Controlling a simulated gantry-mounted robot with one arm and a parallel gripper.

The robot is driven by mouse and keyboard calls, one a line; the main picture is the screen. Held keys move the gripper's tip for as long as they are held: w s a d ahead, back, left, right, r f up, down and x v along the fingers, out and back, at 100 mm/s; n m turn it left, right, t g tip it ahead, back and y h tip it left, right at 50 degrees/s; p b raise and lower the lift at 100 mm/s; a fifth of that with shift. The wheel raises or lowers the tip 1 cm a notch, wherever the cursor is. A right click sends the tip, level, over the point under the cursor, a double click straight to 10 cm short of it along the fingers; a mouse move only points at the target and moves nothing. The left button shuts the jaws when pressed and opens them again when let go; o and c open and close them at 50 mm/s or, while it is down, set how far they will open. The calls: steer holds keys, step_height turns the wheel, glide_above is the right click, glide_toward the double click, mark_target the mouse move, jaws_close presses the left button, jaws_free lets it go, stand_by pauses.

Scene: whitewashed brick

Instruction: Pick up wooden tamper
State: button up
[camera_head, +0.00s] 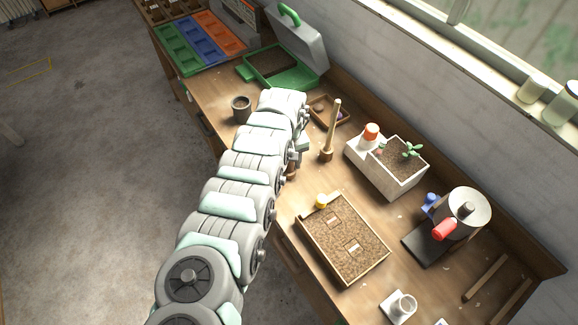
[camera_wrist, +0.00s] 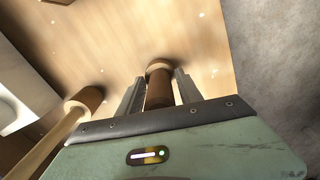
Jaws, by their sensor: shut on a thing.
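The wooden tamper is a short dark-brown cylinder with a paler wooden end, seen in the wrist view (camera_wrist: 159,92). My gripper (camera_wrist: 158,80) is shut on it, one finger on each side. In the head view, a small brown part of the tamper (camera_head: 291,171) shows beside my arm, close above or on the bench. My arm hides most of my gripper there. Whether the tamper touches the bench, I cannot tell.
A tall pale wooden stick with a thick base (camera_head: 327,154) stands close beside my gripper. A white planter (camera_head: 402,183), a soil-filled tray (camera_head: 316,241) and a dark cup (camera_head: 241,110) are nearby. The wall edges the bench's far side.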

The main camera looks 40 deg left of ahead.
jaws_close()
step_height(320, 180, up, 20)
stand_by(0.9)
